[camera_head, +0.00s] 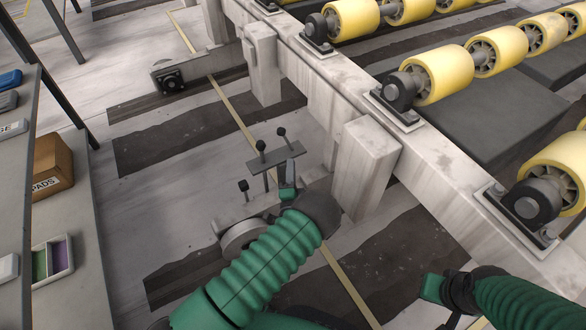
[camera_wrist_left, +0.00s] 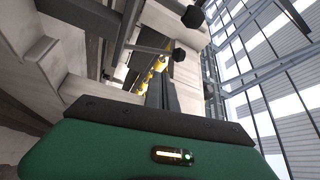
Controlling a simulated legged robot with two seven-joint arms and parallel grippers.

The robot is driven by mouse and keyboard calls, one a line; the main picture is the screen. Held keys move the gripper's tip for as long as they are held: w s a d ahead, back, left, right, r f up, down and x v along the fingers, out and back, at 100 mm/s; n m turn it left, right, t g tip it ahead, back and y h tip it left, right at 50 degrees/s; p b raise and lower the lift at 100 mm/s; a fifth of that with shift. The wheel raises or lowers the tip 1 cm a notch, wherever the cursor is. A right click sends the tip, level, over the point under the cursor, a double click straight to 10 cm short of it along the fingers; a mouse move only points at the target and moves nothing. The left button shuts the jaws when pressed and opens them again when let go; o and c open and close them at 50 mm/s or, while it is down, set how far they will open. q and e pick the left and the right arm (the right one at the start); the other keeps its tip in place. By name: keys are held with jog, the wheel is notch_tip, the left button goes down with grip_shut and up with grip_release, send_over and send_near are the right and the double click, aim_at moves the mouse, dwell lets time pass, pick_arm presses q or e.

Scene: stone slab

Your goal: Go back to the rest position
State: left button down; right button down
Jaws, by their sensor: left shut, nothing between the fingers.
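My left arm in its ribbed green sleeve reaches up from the bottom of the head view. My left gripper (camera_head: 290,180) is at its far end, beside a small grey lever stand (camera_head: 268,159) with black-knobbed levers. The gripper is shut and empty; I cannot tell whether it touches the stand. In the left wrist view, my green gripper housing fills the bottom, and black lever knobs (camera_wrist_left: 178,52) show above it. My right gripper (camera_head: 432,289) is at the lower right, only partly visible, and its fingers cannot be made out.
A pale beam (camera_head: 330,70) with yellow rollers (camera_head: 437,74) runs diagonally along the right, with a pale post (camera_head: 366,165) close to the left gripper. A grey shelf (camera_head: 70,222) on the left holds a cardboard box (camera_head: 52,166) and small bins. Floor is open between shelf and levers.

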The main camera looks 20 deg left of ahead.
pick_arm(q)
jog(key=shift+a+f, duration=0.2)
jog(key=shift+a, duration=0.05)
pick_arm(e)
jog(key=shift+a+r, duration=0.1)
jog(key=shift+a, duration=0.25)
